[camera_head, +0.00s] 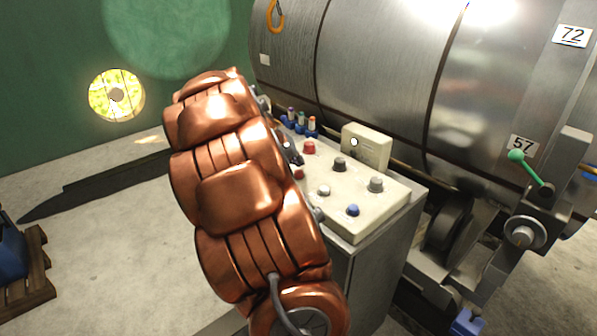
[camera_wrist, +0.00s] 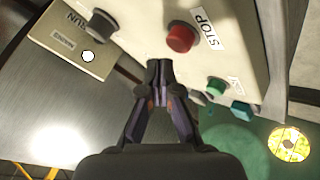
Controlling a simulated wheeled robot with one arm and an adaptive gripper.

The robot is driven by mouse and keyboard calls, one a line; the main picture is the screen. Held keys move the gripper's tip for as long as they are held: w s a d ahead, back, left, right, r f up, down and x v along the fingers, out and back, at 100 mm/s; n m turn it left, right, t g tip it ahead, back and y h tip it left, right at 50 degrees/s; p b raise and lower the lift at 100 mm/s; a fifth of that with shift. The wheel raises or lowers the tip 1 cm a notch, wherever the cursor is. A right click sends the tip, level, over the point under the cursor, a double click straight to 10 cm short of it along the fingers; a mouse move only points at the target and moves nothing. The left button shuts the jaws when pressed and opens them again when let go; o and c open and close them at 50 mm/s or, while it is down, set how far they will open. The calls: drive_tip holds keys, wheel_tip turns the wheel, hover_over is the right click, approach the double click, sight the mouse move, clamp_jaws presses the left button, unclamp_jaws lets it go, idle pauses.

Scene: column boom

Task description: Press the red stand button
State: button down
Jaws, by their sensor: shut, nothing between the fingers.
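In the wrist view a red round button (camera_wrist: 180,38) stands on the pale console beside a STOP label. My gripper (camera_wrist: 158,66) is shut and empty, its fingertips close beside the red button in the picture; the height between them and the console cannot be told. In the head view a red button (camera_head: 308,146) sits at the back left of the sloped console top, just right of my dark gripper (camera_head: 294,152). A second red button (camera_head: 299,173) shows nearer, partly hidden by my copper-coloured arm. I cannot tell which of these bears the STOP label.
The console (camera_head: 365,213) also carries dark knobs (camera_head: 339,164), a blue button (camera_head: 352,210) and a raised box (camera_head: 366,149). A green button (camera_wrist: 216,86) is near the fingers. A large metal drum (camera_head: 390,80) stands behind. Open floor lies left.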

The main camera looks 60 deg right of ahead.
drive_tip(key=shift+r+p, duration=0.75)
drive_tip(key=shift+r, duration=1.7)
drive_tip(key=n+y+p, duration=0.1)
drive_tip(key=y, duration=0.1)
approach(297, 172)
drive_tip(key=s+a+r, duration=0.1)
drive_tip(key=a+r, duration=0.1)
drive_tip(key=a, duration=0.3)
drive_tip(key=s+a+f+n+y+p, duration=0.1)
drive_tip(key=s+a+n, duration=0.1)
drive_tip(key=a, duration=0.6)
drive_tip(key=s+a+n+y+p, duration=0.1)
drive_tip(key=s+a+y, duration=0.15)
drive_tip(key=a, duration=0.55)
drive_tip(key=s+a+f+n+y+p, duration=0.1)
drive_tip(key=s+a+n+y, duration=0.1)
drive_tip(key=s+a, duration=0.5)
drive_tip(key=s+a+f+n+g+y, duration=0.1)
drive_tip(key=s+a+n, duration=0.2)
drive_tip(key=s+a, duration=0.4)
drive_tip(key=a, duration=0.7)
drive_tip(key=shift+s+n+y+p, duration=0.25)
drive_tip(key=shift+n+y+p, duration=0.1)
drive_tip(key=shift+n, duration=0.05)
drive_tip(key=shift+d, duration=0.2)
